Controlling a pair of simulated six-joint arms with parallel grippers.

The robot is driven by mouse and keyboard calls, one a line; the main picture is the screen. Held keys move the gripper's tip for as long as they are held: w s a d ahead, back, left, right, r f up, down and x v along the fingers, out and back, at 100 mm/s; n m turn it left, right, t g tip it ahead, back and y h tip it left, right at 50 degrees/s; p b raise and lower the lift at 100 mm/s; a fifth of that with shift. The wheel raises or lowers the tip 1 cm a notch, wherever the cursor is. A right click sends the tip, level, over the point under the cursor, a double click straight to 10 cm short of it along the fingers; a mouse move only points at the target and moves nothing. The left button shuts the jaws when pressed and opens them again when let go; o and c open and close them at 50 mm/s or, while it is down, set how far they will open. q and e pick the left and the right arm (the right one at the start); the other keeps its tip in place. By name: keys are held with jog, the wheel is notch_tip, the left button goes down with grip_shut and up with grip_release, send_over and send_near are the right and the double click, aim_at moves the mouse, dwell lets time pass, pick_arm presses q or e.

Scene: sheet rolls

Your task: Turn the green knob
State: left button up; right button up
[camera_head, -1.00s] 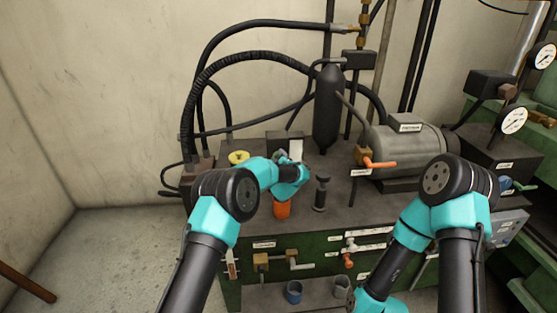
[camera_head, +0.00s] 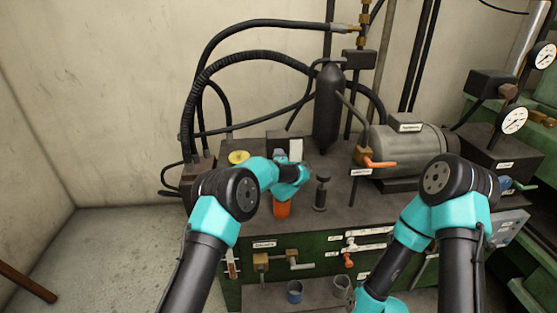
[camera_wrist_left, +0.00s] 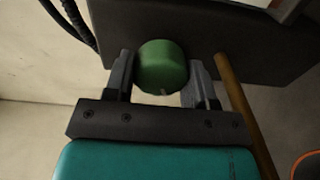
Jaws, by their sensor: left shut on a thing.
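The green knob (camera_wrist_left: 162,66) is round and shows in the left wrist view, on the face of a dark block. My left gripper (camera_wrist_left: 162,84) has one finger on each side of the knob and is shut on it. In the head view the left gripper (camera_head: 285,157) reaches to the dark box at the back of the bench, and my own arm hides the knob there. My right arm is at the lower right of the head view, and its fingertips are not in view.
An orange cup-like part (camera_head: 282,210) stands just below my left wrist. A black post (camera_head: 321,193) and an orange-handled valve (camera_head: 378,163) are to its right. A dark cylinder (camera_head: 328,108) and hoses rise behind. A yellow cap (camera_head: 239,157) lies left.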

dwell(0.3)
pick_arm(q)
jog(key=o, duration=0.9)
jog(key=shift+s, duration=0.1)
jog(key=s, duration=0.5)
jog(key=s+d, duration=0.1)
jog(key=s, duration=1.1)
jog(key=shift+s+d, duration=0.1)
jog(key=shift+d, duration=0.3)
jog(key=s+a+f+m+g+h, duration=0.2)
jog(key=s+a+f+m+g, duration=0.25)
jog(key=s+a+f, duration=0.5)
jog(key=s+a+f+m+g+h, duration=0.2)
jog(key=s+a+f+m+g, duration=0.35)
jog(key=f, duration=0.65)
jog(key=s+a+f+m+g, duration=0.2)
jog(key=s+a, duration=0.1)
jog(key=s, duration=0.4)
jog(key=s+a+f+m+g+h, duration=0.1)
jog(key=s+a+f+m+g, duration=0.1)
jog(key=s, duration=0.6)
jog(key=s+a+f+m+g, duration=0.2)
jog(key=s+a+g, duration=0.1)
jog(key=s, duration=0.4)
jog(key=shift+s+a+f+m+h, duration=0.1)
jog(key=shift+a+f+m+h, duration=0.1)
jog(key=shift+a, duration=0.25)
jog(key=shift+s+a+f+m+h, duration=0.1)
jog(key=shift+a+m+h, duration=0.1)
jog(key=shift+a, duration=0.2)
